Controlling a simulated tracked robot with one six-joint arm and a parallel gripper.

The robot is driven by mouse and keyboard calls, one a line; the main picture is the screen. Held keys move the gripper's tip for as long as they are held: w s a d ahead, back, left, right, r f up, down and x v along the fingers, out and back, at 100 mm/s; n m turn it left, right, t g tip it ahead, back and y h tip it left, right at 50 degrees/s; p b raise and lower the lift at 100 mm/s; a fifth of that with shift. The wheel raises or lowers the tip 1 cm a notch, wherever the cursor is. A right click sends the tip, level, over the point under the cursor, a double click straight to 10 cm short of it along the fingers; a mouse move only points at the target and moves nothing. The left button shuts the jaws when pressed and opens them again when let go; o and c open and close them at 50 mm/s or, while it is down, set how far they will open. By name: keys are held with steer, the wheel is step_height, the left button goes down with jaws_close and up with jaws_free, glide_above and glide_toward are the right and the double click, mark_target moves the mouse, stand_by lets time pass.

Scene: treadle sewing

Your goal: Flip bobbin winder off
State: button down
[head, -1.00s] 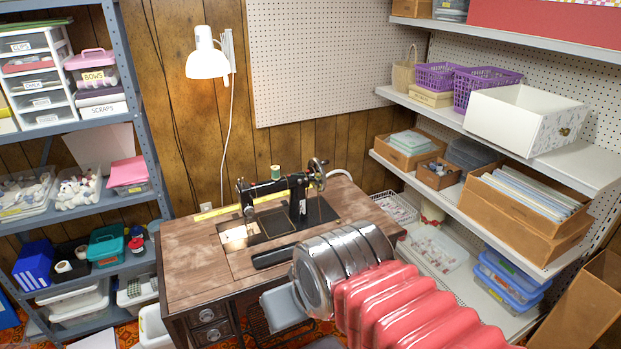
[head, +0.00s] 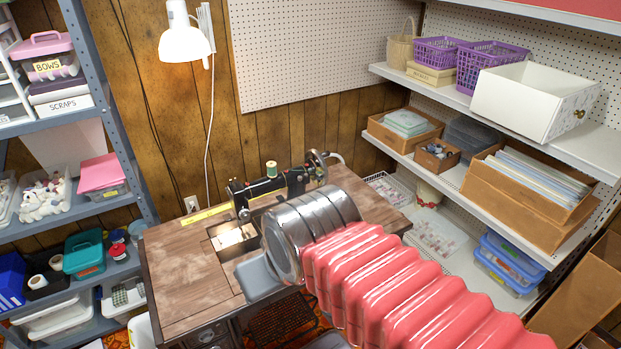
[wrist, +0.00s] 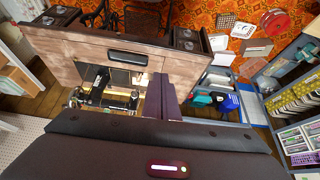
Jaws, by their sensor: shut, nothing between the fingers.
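The black sewing machine (head: 272,187) stands on the wooden treadle table (head: 185,275), with a green thread spool on top. Its handwheel (head: 317,160) is at the right end. The bobbin winder beside the handwheel is too small to make out, so its position cannot be told. In the wrist view the machine (wrist: 112,98) appears upside down, with the handwheel (wrist: 75,97) at its left end. My gripper (wrist: 163,97) is shut and empty, apart from the handwheel. In the head view my arm hides the machine's front and the table's right part.
A white lamp (head: 185,44) hangs on the wall behind the table. Shelves with boxes stand left, and white shelves with baskets (head: 485,62) stand right. A yellow ruler (head: 207,213) lies at the table's back. The table's left part is clear.

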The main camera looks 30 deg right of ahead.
steer(key=shift+a, duration=0.1)
stand_by(0.3)
steer(key=w+d+f+m+g+y, duration=0.1)
steer(key=w+d+f+m+y, duration=0.3)
steer(key=w+m, duration=0.5)
steer(key=w+d+f+m+y, duration=0.2)
steer(key=w+d+m+y, duration=0.5)
steer(key=w, duration=0.3)
steer(key=w+d+f+m+t, duration=0.1)
steer(key=d+f+m+t, duration=0.2)
steer(key=d, duration=0.6)
steer(key=w+d+f+m+t, duration=0.1)
steer(key=d+f+m+t, duration=0.2)
steer(key=d+m, duration=0.3)
steer(key=w+d+f+m+t+h, duration=0.1)
steer(key=d+m+t, duration=0.3)
steer(key=d, duration=0.8)
steer(key=shift+w+d+f, duration=0.15)
steer(key=shift+w+f, duration=0.25)
steer(key=shift+f, duration=0.5)
